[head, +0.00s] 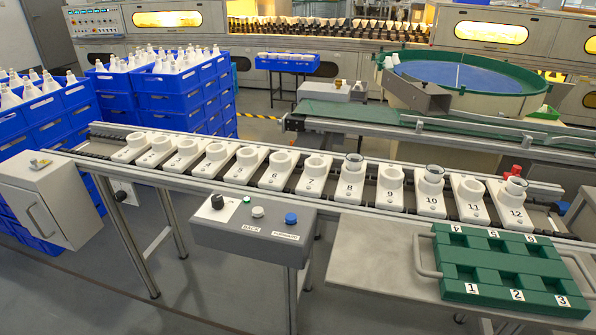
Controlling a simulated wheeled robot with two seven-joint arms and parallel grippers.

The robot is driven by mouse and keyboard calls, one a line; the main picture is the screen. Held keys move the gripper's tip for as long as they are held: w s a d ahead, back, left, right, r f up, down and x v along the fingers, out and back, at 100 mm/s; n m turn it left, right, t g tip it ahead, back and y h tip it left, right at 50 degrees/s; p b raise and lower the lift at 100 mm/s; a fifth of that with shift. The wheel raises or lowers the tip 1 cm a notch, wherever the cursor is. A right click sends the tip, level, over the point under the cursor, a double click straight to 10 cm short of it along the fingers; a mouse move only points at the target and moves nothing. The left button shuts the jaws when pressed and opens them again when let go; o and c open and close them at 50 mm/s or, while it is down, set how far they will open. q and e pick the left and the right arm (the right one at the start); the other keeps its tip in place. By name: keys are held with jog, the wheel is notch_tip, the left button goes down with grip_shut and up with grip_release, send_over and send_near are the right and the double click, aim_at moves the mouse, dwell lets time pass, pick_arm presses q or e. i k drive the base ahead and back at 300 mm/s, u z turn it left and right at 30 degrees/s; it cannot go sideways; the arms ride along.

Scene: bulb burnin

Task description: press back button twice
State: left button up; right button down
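A grey control box (240,237) hangs on the front of the conveyor, left of the middle. A white round button (257,212) on its top sits above a label reading "BACK" (251,228). A blue round button (291,218) to its right sits above a label that seems to read "FORWARD" (286,237). A black knob (217,201) and a small green light or button (246,199) are to the left of the white button. Neither of my grippers shows in the head view, and nothing touches the buttons.
A conveyor carries a row of numbered white holders (349,193); 8, 10 and 12 hold clear glass pieces. A green numbered tray (500,262) lies on a grey side table (375,250) at right. A grey cabinet (50,200) stands at left. Space above the control box is clear.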

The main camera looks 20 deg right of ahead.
aim_at(257, 211)
jog(key=u, duration=1.5)
jog(key=i, duration=2.05)
jog(key=z, duration=3.35)
jog(key=i, duration=0.5)
jog(key=u, duration=0.05)
